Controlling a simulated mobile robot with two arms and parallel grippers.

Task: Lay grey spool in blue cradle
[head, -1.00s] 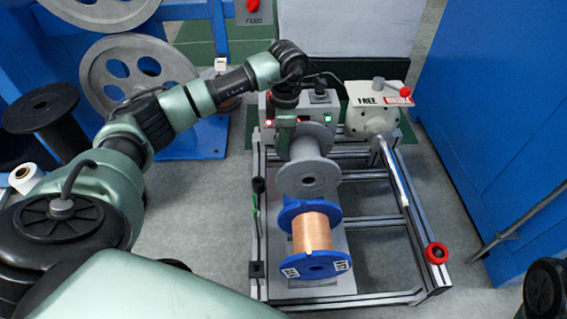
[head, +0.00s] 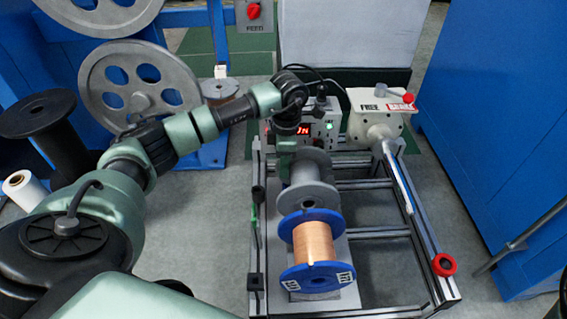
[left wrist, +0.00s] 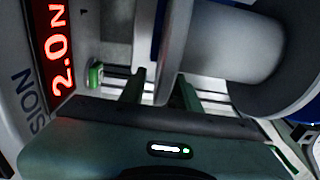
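The grey spool (head: 308,200) lies just behind a blue-flanged spool wound with copper wire (head: 314,241) on the frame. No blue cradle shows clearly; a strip of blue shows behind the grey spool's flange in the left wrist view. My left gripper (head: 287,158) is at the rear flange of the grey spool (left wrist: 235,40). In the left wrist view my left gripper (left wrist: 160,92) has its two dark green fingers apart, one on each side of the flange's lower edge, with a gap beside the left finger. My right gripper is not in view.
A control box (head: 325,127) with a red display stands behind the spool; the display reads 2.0N in the left wrist view. A white brake unit (head: 375,118) sits back right. A red knob (head: 444,265) is at the frame's front right. A blue cabinet (head: 490,130) stands right.

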